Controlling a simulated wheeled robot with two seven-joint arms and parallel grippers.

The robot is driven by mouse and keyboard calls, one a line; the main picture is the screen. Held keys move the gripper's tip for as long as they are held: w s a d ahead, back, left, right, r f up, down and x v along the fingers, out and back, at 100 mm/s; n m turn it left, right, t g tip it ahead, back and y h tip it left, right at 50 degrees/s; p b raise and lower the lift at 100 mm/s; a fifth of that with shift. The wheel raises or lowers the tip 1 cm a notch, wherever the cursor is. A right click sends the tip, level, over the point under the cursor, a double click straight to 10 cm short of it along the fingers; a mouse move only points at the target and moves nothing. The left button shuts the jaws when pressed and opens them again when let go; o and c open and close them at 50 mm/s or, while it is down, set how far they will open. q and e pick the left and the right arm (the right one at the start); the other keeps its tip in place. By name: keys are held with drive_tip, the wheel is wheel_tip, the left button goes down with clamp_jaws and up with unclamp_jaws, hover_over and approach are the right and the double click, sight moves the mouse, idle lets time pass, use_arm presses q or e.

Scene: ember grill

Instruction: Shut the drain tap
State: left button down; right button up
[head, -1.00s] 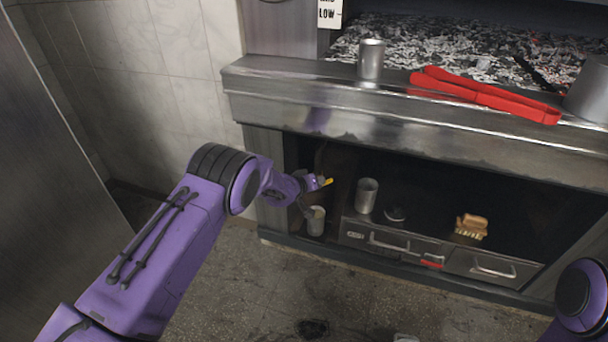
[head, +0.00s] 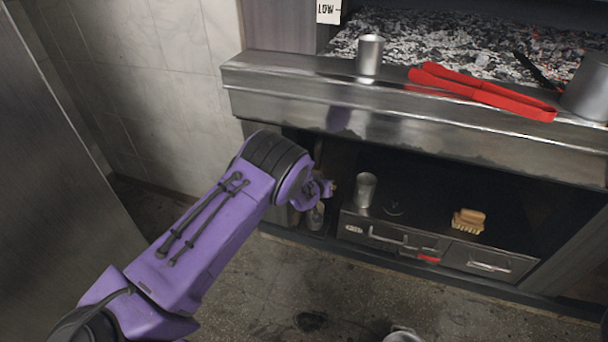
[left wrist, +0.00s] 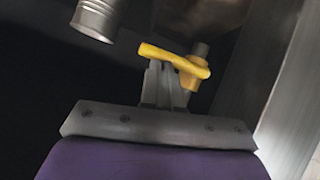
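The drain tap's yellow lever (left wrist: 175,60) shows in the left wrist view, lying slantwise across the tips of my left gripper, with a grey stem at its right end. My left gripper (left wrist: 166,76) has its fingers close together, seemingly shut, at the lever and touching or nearly touching it. In the head view my left gripper (head: 326,188) reaches into the left end of the open bay under the grill. My own arm hides most of the tap there.
A metal can (head: 316,216) stands low beside my left gripper. Another can (head: 365,190), a dark round lid (head: 393,209) and a brush (head: 468,221) sit on the drawer unit (head: 395,240). The steel ledge (head: 400,118) overhangs the bay. Red tongs (head: 480,92) lie on it.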

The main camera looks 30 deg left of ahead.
use_arm(q)
drive_tip(key=shift+d, duration=0.15)
idle(0.3)
drive_tip(key=shift+r, duration=0.1)
drive_tip(key=s+d+r+p, duration=0.1)
drive_tip(key=s+r+p, duration=0.5)
drive_tip(key=s+r, duration=0.2)
drive_tip(key=shift+s+d+r, duration=0.4)
drive_tip(key=shift+r, duration=0.2)
drive_tip(key=s+f+n+g+y, duration=0.1)
drive_tip(key=s+f+g, duration=0.3)
drive_tip(key=s, duration=1)
drive_tip(key=s+f+n+g+y, duration=0.1)
drive_tip(key=s+f, duration=0.5)
drive_tip(key=s, duration=0.7)
drive_tip(key=s+f+n+g+y, duration=0.1)
drive_tip(key=s+f+g, duration=0.3)
drive_tip(key=s, duration=1)
wheel_tip(320, 180, up, 14)
drive_tip(key=p, duration=1.4)
drive_tip(key=shift+w+a+t, duration=0.25)
drive_tip(key=shift+a+t, duration=0.15)
drive_tip(key=shift+a, duration=0.05)
